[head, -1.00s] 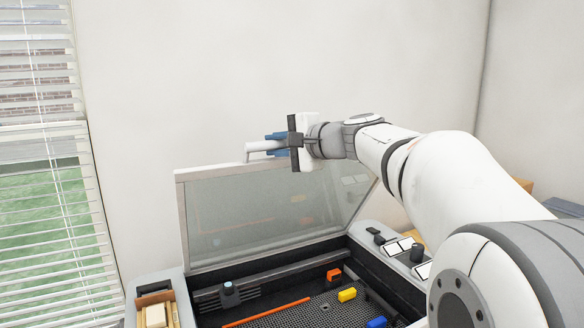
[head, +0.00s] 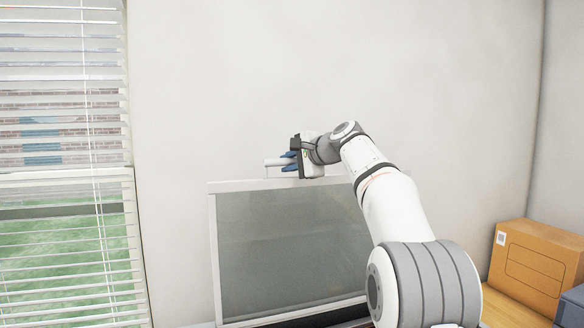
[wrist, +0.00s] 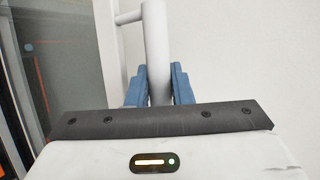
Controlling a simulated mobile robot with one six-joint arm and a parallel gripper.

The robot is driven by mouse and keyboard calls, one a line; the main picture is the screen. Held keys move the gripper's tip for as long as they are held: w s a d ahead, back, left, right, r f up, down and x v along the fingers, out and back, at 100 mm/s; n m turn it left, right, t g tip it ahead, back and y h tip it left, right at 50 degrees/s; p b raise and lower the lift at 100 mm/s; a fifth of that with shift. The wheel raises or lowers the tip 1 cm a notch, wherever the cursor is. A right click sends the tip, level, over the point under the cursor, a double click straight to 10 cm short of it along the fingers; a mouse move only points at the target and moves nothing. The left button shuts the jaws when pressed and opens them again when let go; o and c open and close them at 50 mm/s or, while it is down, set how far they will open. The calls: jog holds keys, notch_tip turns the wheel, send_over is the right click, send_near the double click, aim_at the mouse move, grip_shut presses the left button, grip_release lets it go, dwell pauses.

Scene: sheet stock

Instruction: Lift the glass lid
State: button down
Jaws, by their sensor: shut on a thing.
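The glass lid (head: 290,250) stands raised, close to upright, as a grey see-through pane in a pale frame. A white bar handle (head: 274,162) runs along its top edge. My gripper (head: 288,162) is at that handle, with its blue fingers around the bar. In the wrist view the handle (wrist: 157,50) passes between the two blue fingertips (wrist: 157,84), and my gripper is shut on it. My arm hides the lid's right side in the head view.
A cardboard box (head: 538,265) stands on a wooden surface at the right, with a blue-grey thing (head: 571,305) beside it. A window with blinds (head: 65,160) is at the left. A plain wall (head: 230,80) is behind the lid.

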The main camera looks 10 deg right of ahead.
jog(key=shift+w+a, duration=0.2)
jog(key=shift+w, duration=1.2)
jog(key=c, duration=1.3)
grip_release()
jog(key=shift+r, duration=0.1)
jog(key=b+v, duration=0.2)
jog(key=v, duration=0.5)
jog(key=shift+s+d, duration=0.2)
jog(key=shift+s, duration=0.15)
